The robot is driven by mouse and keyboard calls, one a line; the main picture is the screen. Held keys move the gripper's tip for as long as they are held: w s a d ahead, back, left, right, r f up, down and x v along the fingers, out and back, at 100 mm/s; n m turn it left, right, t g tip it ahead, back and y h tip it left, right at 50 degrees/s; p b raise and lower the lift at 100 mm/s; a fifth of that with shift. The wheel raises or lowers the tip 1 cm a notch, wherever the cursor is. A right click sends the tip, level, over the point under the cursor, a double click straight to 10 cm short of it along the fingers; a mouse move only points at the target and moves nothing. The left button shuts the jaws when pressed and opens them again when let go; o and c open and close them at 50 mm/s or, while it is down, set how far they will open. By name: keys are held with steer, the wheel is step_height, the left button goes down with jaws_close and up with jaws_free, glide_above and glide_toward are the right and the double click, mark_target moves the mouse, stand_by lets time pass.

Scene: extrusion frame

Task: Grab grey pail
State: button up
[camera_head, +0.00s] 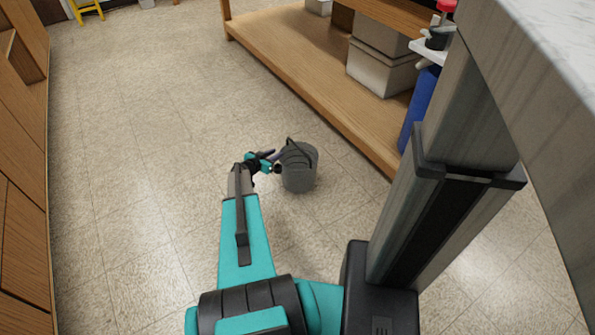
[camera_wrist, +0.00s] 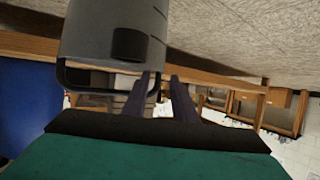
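The grey pail (camera_head: 299,170) stands upright on the floor beside the low wooden shelf, its dark handle raised. My gripper (camera_head: 272,158) is at the pail's left side, close to its upper part and handle. The wrist view is inverted, with the floor at the top. There the pail (camera_wrist: 112,30) fills the upper left and its dark handle loop hangs below it. My gripper's two dark fingers (camera_wrist: 160,75) are apart, and one side of the handle loop passes by the left finger and the gap. I cannot tell whether either finger touches it.
The wooden shelf (camera_head: 300,72) runs along the right behind the pail, with grey boxes (camera_head: 381,68) on it. A blue object (camera_head: 418,108) stands at the shelf's near end. Wooden cabinets (camera_head: 22,180) line the left. The floor between is clear.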

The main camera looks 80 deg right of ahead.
mark_target(284, 150)
steer(key=shift+d, duration=0.15)
steer(key=shift+b+x, duration=0.45)
steer(key=shift+x, duration=2.1)
jaws_close()
steer(key=shift+f, duration=0.2)
